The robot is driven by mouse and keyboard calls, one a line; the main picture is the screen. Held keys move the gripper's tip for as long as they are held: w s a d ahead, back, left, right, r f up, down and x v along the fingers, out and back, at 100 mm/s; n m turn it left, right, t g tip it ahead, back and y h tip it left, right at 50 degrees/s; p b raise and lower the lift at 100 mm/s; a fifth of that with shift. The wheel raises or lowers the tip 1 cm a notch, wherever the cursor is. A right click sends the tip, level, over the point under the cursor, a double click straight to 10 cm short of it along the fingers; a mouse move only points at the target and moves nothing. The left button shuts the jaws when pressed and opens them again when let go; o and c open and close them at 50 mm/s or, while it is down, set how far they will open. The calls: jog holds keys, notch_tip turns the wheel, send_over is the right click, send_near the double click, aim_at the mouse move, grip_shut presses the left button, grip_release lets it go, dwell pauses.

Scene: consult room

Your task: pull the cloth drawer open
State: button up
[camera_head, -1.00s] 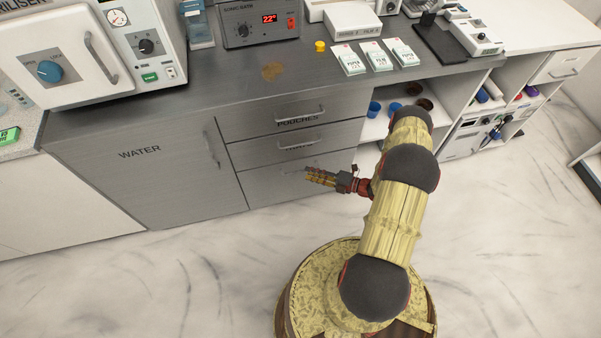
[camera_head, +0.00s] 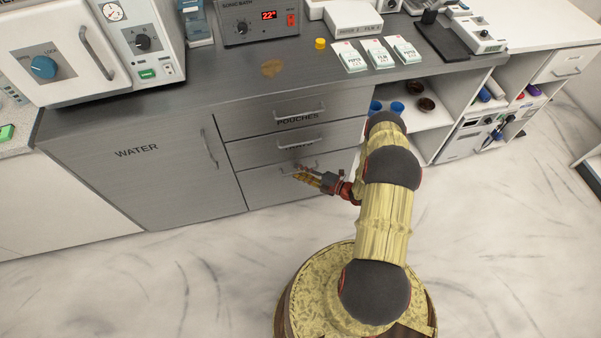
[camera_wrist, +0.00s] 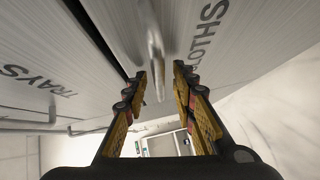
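The cloth drawer (camera_head: 262,187) is the lowest of three grey drawers in the head view. In the wrist view its grey front (camera_wrist: 190,18) carries the label CLOTHS. Its metal bar handle (camera_wrist: 153,45) stands out from the front. My gripper (camera_head: 303,174) is at this handle in the head view and covers part of it. In the wrist view my gripper (camera_wrist: 161,75) is open, with the handle in line with the gap between the two fingertips. Neither finger is clearly pressed on it. The drawer looks closed in the head view.
The trays drawer (camera_head: 245,152) and the pouches drawer (camera_head: 240,125) lie above, both closed. A water cupboard (camera_head: 135,180) is on the left, open shelves (camera_head: 425,118) on the right. The floor (camera_head: 200,270) in front is clear.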

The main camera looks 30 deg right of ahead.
jog(key=c, duration=0.4)
grip_shut()
dwell(0.5)
